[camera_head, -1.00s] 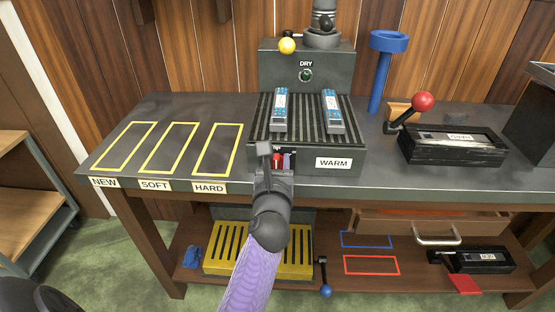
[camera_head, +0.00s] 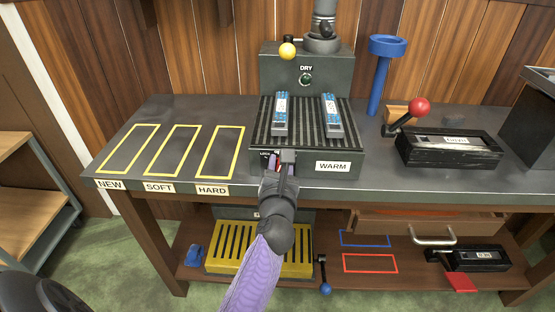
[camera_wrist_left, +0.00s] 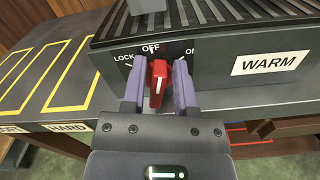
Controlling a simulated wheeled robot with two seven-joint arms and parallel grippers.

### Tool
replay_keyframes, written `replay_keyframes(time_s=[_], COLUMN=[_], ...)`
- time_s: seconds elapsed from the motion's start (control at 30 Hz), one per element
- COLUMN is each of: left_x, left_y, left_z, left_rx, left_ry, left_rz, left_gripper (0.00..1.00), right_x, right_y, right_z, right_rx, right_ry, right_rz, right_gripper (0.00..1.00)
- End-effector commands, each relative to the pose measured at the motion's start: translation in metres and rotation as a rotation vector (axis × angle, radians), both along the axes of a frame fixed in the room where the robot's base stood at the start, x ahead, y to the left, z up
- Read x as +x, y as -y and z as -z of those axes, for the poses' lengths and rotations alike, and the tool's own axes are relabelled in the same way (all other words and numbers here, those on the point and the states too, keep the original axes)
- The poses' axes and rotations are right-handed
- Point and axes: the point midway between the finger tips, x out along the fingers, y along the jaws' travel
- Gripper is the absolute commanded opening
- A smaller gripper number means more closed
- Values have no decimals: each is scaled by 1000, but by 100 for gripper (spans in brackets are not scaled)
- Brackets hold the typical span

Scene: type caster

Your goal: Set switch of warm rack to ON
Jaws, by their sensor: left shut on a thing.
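The warm rack (camera_head: 258,140) is a dark box with a ribbed top and a WARM label, standing on the bench. Its red switch (camera_wrist_left: 158,82) is on the front panel, with LOCK marked to the left, OFF above and ON to the right. The switch stands nearly upright, towards OFF. My left gripper (camera_wrist_left: 160,82) is shut on the switch, with a purple finger on each side of it. In the head view the gripper (camera_head: 279,163) reaches the front of the rack and partly hides the switch and its labels. My right gripper is not in view.
Two blue-and-grey pieces (camera_head: 281,114) lie on the ribbed top. A DRY panel (camera_head: 306,68) with a yellow-knobbed lever stands behind. A black device (camera_head: 448,149) with a red-balled lever is to the right. Yellow outlined spaces (camera_head: 172,150) at left are empty.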

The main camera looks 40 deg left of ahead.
Motion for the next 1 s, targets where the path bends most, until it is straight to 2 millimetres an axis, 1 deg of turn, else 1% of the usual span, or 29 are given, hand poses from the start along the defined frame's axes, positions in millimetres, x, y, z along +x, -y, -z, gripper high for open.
replay_keyframes(time_s=[0.03, 0.2, 0.6, 1.0], left_x=[-1, 0, 3, 3], left_y=[1, 3, 7, 8], left_z=[2, 4, 10, 14], left_rx=[30, 168, 439, 569], left_ry=[-36, -120, -286, -367], left_rz=[-2, -3, -4, -5], left_gripper=[0, 0, 0, 0], right_x=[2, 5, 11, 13], right_y=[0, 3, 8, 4], right_z=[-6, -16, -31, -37], right_rx=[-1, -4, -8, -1], right_ry=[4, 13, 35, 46], right_rz=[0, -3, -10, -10], right_gripper=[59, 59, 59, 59])
